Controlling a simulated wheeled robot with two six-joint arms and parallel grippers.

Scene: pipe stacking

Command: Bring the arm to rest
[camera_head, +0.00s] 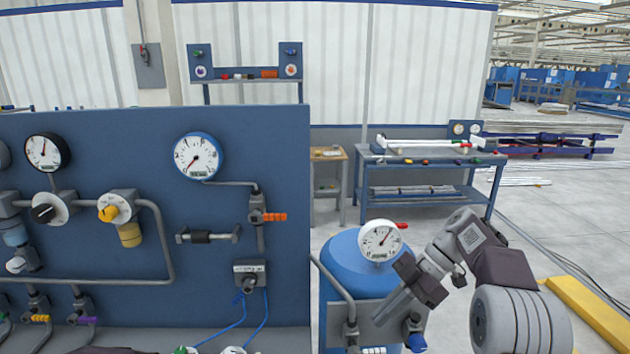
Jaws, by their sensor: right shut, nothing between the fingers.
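My right gripper (390,305) comes in from the lower right on my bent right arm. Its fingers are together with nothing held, pointing down and to the left. In the picture it lies in front of the blue tank (345,265) and its lower fittings; whether it touches them I cannot tell.
A blue panel (120,240) with gauges, pipes and valves fills the left. A white gauge (380,240) sits over the tank. A workbench (430,159) with pipe parts stands behind. Open floor lies to the right, with a yellow floor strip (590,310).

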